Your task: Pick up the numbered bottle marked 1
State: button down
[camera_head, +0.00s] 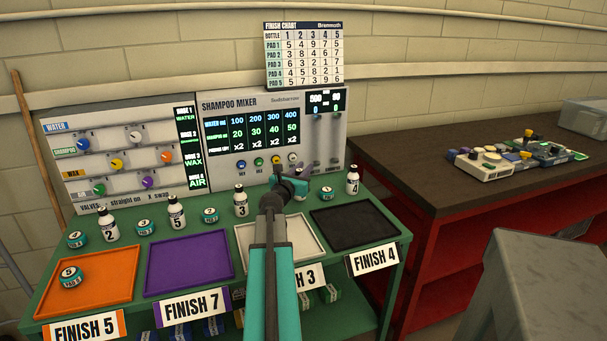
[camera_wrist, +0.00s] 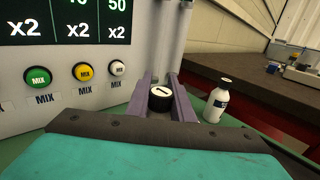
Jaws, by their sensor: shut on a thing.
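In the wrist view, a bottle with a dark cap (camera_wrist: 161,100) stands between the two purple fingers of my gripper (camera_wrist: 161,88). A single bar, which reads as a 1 turned sideways, is on the white top of the cap. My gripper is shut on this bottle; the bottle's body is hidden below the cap. In the head view, my gripper (camera_head: 296,178) is at the back of the green bench, in front of the mixer panel, and my arm hides most of the held bottle. I cannot tell whether its base touches the bench.
The bottle marked 4 (camera_head: 352,184) stands close on the right, also in the wrist view (camera_wrist: 217,102). The bottle marked 3 (camera_head: 241,207) stands left. The shampoo mixer panel (camera_head: 222,125) rises behind. Orange (camera_head: 118,262), purple (camera_head: 187,265) and black (camera_head: 354,226) trays lie in front.

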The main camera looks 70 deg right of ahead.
jog(key=a+r+b, duration=0.2)
jog(key=a+b, duration=0.1)
jog(key=a, duration=0.8)
jog(key=shift+w, duration=0.4)
jog(key=a+b, duration=0.1)
jog(key=b, duration=0.2)
jog(key=a+b, duration=0.1)
jog(key=b, duration=0.3)
jog(key=shift+w+a+r+b, duration=0.1)
jog(key=shift+w+a+b, duration=0.05)
jog(key=shift+a+b, duration=0.15)
jog(key=a+b, duration=0.1)
jog(key=b, duration=0.2)
jog(key=a+b, duration=0.1)
jog(key=b, duration=0.3)
jog(key=shift+r, duration=0.2)
jog(key=shift+a+r+b, duration=0.15)
jog(key=shift+b, duration=0.2)
